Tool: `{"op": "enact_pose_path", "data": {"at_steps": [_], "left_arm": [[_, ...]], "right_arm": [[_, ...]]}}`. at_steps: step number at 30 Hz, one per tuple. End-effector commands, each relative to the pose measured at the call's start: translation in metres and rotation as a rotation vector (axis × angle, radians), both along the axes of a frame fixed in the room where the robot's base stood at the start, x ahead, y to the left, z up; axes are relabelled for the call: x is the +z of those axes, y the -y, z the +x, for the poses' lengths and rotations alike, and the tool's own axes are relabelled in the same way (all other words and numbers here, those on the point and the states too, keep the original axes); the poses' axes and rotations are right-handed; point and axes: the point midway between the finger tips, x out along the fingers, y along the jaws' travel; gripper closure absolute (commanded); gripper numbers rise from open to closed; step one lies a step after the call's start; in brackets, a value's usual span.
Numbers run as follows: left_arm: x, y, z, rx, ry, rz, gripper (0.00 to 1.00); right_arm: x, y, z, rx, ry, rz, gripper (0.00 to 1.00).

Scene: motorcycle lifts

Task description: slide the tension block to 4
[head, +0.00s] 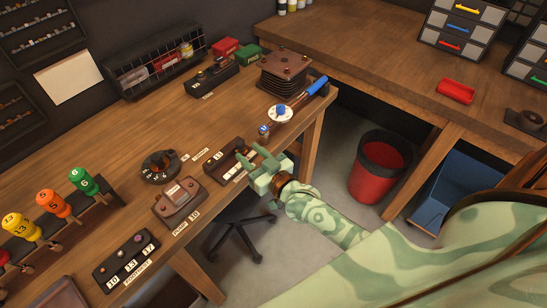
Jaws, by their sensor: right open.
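My right gripper (250,158) is pale green and open. It is at the front edge of the wooden bench, with its fingers over the right end of a dark panel (225,162). The panel has small white number plates and a dark knob on top. Whether this is the tension block's panel I cannot tell, because its label is too small to read and the gripper hides its right end. I cannot tell whether the fingers touch it. No scale with a clear 4 shows there. My left gripper is not in view.
Behind are a dark knobbed box (212,77) and a stacked plate press (284,70). A blue-handled tool (317,87) lies near the bench's right edge.

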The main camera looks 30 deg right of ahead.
Motion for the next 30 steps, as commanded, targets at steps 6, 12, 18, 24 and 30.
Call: {"op": "enact_pose_path", "data": {"at_steps": [6, 12, 18, 24, 30], "left_arm": [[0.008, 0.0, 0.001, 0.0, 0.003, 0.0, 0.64], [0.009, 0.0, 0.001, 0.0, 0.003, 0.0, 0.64], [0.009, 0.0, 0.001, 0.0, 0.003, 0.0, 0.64], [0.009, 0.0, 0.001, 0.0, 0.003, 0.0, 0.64], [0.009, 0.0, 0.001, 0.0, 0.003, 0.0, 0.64]], "right_arm": [[0.0, 0.012, -0.061, 0.0, -0.004, -0.001, 0.59], [0.0, 0.019, -0.097, 0.001, -0.002, 0.0, 0.59], [0.0, 0.021, -0.11, 0.0, 0.0, 0.0, 0.59], [0.0, 0.021, -0.11, 0.0, 0.001, 0.0, 0.59], [0.0, 0.021, -0.11, 0.0, 0.0, 0.0, 0.59]]}}
